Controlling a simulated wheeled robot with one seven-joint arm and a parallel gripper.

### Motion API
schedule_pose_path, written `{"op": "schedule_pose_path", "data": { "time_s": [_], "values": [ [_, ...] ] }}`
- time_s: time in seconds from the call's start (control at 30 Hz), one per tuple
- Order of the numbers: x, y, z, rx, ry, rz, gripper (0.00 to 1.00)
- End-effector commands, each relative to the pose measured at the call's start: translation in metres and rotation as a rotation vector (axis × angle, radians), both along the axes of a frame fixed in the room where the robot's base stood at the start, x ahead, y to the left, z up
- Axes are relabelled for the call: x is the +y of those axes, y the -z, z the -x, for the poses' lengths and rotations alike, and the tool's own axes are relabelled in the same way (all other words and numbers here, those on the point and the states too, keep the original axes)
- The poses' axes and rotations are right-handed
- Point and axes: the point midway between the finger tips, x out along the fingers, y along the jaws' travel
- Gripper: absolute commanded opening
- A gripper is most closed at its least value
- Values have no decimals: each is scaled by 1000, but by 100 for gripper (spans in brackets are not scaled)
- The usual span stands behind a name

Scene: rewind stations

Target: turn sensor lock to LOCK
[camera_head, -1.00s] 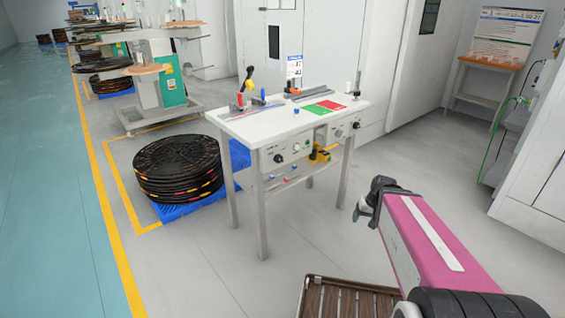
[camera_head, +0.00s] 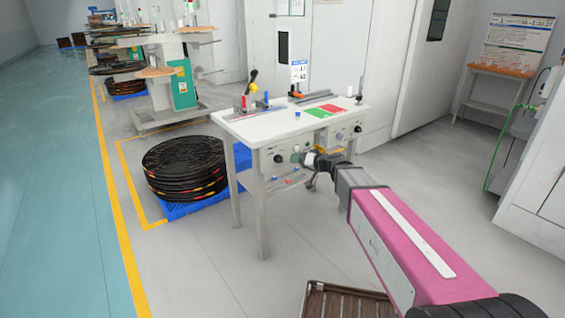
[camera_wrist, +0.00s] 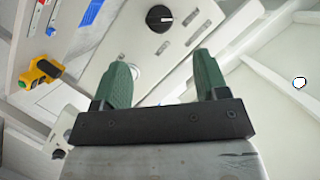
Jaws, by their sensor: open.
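The white rewind table (camera_head: 262,125) has a front panel with dark round knobs; one left knob (camera_head: 278,158) and one right knob (camera_head: 357,129) show in the head view. In the wrist view a black knob (camera_wrist: 159,18) with a white pointer line sits on a pale panel (camera_wrist: 195,12), beyond my fingertips. Its labels are too small to read, so I cannot tell which knob is the sensor lock or its setting. My gripper (camera_wrist: 160,75) has two green fingers, apart and empty. In the head view my gripper (camera_head: 308,158) is in front of the panel, partly hidden by my wrist.
A yellow and black device (camera_wrist: 40,72) is at left in the wrist view. Stacked black reels (camera_head: 183,165) sit on a blue pallet left of the table. Red and green mats (camera_head: 325,109) lie on the tabletop.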

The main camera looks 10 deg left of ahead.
Motion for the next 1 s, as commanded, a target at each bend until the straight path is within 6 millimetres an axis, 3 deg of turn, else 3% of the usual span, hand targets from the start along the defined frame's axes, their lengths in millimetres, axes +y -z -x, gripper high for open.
{"op": "schedule_pose_path", "data": {
  "time_s": [0.6, 1.0],
  "values": [
    [79, 28, -40, 3, -1, 0, 67],
    [87, 31, -42, 3, 0, 1, 64]
  ]
}}
